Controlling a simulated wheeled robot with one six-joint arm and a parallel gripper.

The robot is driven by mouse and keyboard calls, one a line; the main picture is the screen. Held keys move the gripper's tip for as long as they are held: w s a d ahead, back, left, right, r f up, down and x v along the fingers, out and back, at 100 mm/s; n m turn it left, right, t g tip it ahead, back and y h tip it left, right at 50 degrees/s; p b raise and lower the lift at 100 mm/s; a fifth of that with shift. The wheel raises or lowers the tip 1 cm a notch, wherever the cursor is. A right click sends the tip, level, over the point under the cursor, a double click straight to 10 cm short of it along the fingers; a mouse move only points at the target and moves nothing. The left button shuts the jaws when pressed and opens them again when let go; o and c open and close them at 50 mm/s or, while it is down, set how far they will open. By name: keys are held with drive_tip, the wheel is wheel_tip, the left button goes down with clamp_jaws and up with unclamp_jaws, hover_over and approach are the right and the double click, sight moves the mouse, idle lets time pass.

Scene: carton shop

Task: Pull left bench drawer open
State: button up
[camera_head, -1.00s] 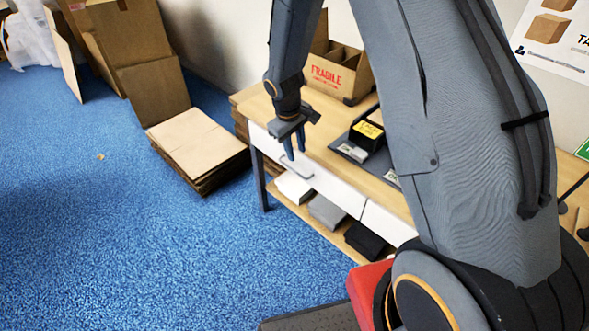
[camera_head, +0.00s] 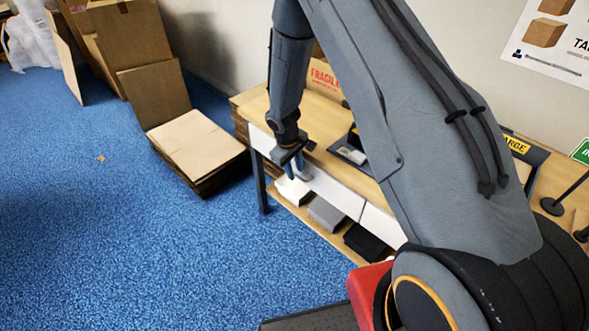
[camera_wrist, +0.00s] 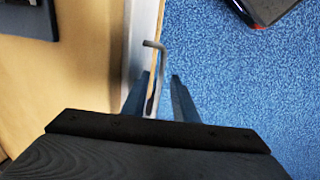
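The left bench drawer (camera_head: 335,193) is a white front under the wooden bench top, and it looks flush with the bench. Its grey bar handle (camera_wrist: 155,48) shows in the wrist view, running down between my fingers. My gripper (camera_head: 297,173) is in front of this drawer, pointing down at the handle. In the wrist view my gripper (camera_wrist: 160,78) has its two fingers apart, one on each side of the handle. I cannot tell whether either finger touches it. The handle is mostly hidden by my gripper in the head view.
The white right drawer (camera_head: 380,221) is beside it. A lower shelf holds white, grey and black stacks (camera_head: 325,213). A FRAGILE carton (camera_head: 325,78) and a dark tray (camera_head: 346,152) are on the bench. Flattened cartons (camera_head: 198,148) lie at left. Blue floor (camera_head: 130,240) in front is clear.

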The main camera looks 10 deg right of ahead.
drive_tip(key=shift+f, duration=0.1)
clamp_jaws()
idle(1.4)
